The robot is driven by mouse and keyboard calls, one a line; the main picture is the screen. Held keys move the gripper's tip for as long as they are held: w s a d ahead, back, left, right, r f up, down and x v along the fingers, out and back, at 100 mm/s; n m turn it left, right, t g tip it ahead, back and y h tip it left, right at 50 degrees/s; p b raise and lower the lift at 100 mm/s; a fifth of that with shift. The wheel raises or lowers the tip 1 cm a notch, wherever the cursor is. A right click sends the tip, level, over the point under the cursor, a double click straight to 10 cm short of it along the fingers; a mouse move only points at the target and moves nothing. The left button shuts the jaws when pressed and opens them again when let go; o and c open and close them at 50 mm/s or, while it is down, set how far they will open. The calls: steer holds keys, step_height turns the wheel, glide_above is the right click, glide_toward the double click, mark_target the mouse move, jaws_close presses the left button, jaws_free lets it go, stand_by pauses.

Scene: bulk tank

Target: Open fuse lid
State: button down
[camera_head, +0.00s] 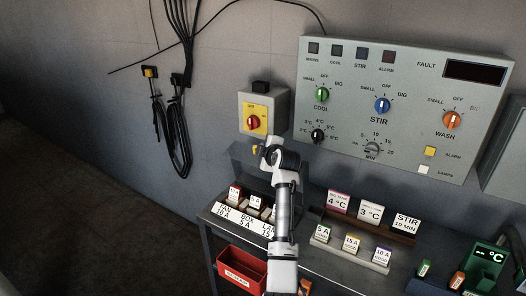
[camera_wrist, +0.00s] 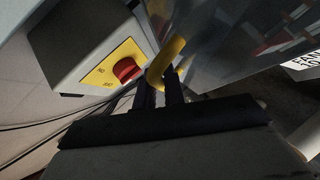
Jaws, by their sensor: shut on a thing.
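The fuse lid is a grey panel (camera_head: 248,170) behind the fuse tray in the head view, raised at a steep angle with the fuses exposed in front of it. It also shows as a shiny grey sheet (camera_wrist: 235,45) in the wrist view. Its yellow curved handle (camera_wrist: 168,60) sits between my fingertips, and a bit of the yellow handle (camera_head: 256,149) shows in the head view. My gripper (camera_wrist: 160,88) is shut on this handle. In the head view my gripper (camera_head: 268,146) is at the lid's upper edge, and my arm hides its right part.
A yellow-faced switch box with a red knob (camera_head: 253,121) is just above my gripper; it is close on the left in the wrist view (camera_wrist: 126,69). A control panel (camera_head: 400,110) fills the right wall. Labelled fuses (camera_head: 255,201) and cards (camera_head: 370,212) stand on the bench. A red bin (camera_head: 241,269) hangs below.

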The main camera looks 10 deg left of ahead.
steer(key=shift+a+f, duration=0.1)
steer(key=c, duration=1.5)
jaws_free()
steer(key=shift+s, duration=0.15)
steer(key=b+v, duration=0.3)
steer(key=v, duration=1.1)
steer(key=shift+b, duration=0.4)
steer(key=shift+a, duration=0.1)
